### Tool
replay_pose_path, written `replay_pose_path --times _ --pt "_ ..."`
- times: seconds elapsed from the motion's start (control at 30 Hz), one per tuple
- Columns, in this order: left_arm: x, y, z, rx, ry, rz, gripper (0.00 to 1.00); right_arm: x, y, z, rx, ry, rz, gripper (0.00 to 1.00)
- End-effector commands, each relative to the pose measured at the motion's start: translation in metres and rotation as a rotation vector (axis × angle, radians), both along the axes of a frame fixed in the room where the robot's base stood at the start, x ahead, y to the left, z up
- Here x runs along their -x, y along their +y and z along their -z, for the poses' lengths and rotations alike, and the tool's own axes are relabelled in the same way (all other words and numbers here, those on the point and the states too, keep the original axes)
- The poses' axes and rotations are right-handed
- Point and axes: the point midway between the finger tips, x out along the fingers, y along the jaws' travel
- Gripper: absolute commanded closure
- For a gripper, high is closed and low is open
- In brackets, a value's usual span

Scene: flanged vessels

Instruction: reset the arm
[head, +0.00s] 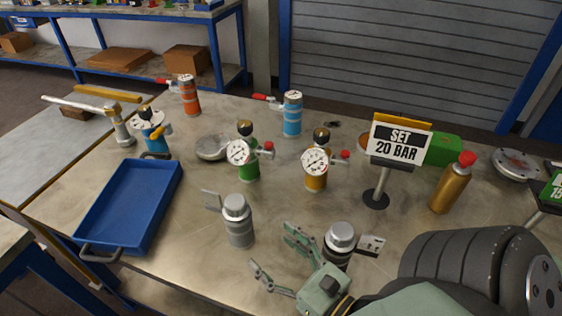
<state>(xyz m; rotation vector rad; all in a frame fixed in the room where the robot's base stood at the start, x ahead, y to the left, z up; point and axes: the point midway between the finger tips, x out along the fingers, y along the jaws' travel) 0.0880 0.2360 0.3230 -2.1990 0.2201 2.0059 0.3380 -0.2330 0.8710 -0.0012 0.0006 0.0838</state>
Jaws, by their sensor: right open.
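My right arm reaches in from the lower right over the workbench (190,228). Its green gripper (274,256) is open, with its two fingers spread apart and nothing between them. A dark cylinder with a silver cap (340,238) stands close beside the gripper, behind its body; I cannot tell whether they touch. A grey vessel with a silver cap (238,222) stands upright beyond the fingertips, apart from them. My left gripper is not in view.
A blue tray (128,205) lies empty at the left. Green (248,168) and yellow (316,180) vessels with gauges stand mid-table. A "SET 20 BAR" sign (398,142) and a gold bottle (452,184) stand at the right. Bare bench lies between the tray and the grey vessel.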

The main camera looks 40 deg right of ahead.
Motion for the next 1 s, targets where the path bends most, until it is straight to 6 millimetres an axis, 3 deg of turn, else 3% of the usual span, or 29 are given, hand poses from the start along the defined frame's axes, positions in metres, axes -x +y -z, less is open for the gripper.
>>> replay_pose_path --times 0.17,0.47,0.7,1.0 --pt "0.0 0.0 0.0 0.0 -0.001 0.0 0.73 0.015 -0.001 0.0 -0.001 0.001 -0.001 0.28" --pt "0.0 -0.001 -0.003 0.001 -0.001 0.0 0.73 0.018 -0.001 -0.004 -0.002 -0.002 -0.001 0.28" --pt "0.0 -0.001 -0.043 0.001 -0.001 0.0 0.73 0.017 -0.001 -0.044 -0.001 -0.002 -0.001 0.28" --pt "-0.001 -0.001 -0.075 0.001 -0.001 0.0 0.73 0.017 -0.001 -0.076 -0.001 -0.001 0.0 0.28"
